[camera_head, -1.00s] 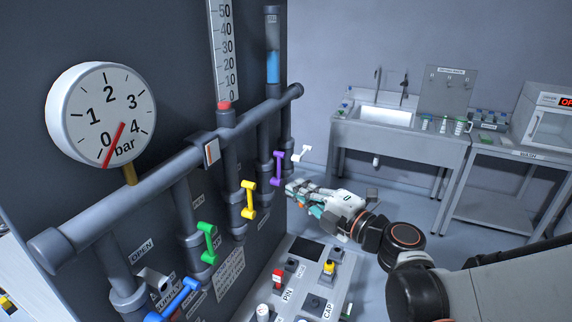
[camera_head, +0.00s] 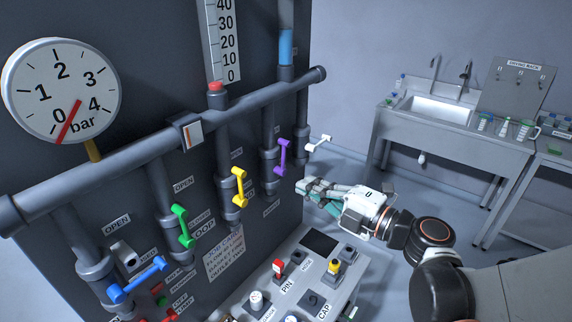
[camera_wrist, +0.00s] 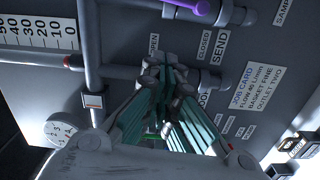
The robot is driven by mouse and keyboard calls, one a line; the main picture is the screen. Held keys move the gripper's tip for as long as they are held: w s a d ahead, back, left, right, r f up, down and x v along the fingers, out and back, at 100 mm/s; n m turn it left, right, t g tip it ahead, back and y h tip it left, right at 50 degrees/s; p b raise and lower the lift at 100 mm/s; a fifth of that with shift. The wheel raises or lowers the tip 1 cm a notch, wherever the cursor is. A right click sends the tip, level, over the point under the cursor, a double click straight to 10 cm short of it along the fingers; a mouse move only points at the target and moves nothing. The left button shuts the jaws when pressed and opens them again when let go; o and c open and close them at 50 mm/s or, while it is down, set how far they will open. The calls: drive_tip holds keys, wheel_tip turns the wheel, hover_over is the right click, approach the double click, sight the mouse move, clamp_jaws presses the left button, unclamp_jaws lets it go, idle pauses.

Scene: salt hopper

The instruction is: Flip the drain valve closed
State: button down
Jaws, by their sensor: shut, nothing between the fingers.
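The row of valve handles is on the dark panel in the head view: blue (camera_head: 137,279), green (camera_head: 182,227), yellow (camera_head: 239,187), purple (camera_head: 283,157) and white (camera_head: 318,143). No drain label is readable, so I cannot tell which handle is the drain valve. My gripper (camera_head: 304,187) is shut and empty, in front of the panel, below the purple and white handles in the picture. In the wrist view my gripper (camera_wrist: 167,72) covers part of the panel near the OPEN and SEND labels. The purple handle (camera_wrist: 198,8) is cut off at the top edge there.
A thick grey pipe (camera_head: 130,148) crosses the panel above the handles. A round gauge (camera_head: 62,90) is at left. A control console (camera_head: 350,283) with buttons stands below my gripper. A sink bench (camera_head: 420,130) stands at the back right; open floor lies before it.

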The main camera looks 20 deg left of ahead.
drive_tip(key=w+a, duration=0.8)
drive_tip(key=shift+a+f, duration=0.2)
drive_tip(key=shift+f, duration=0.05)
drive_tip(key=shift+w, duration=0.1)
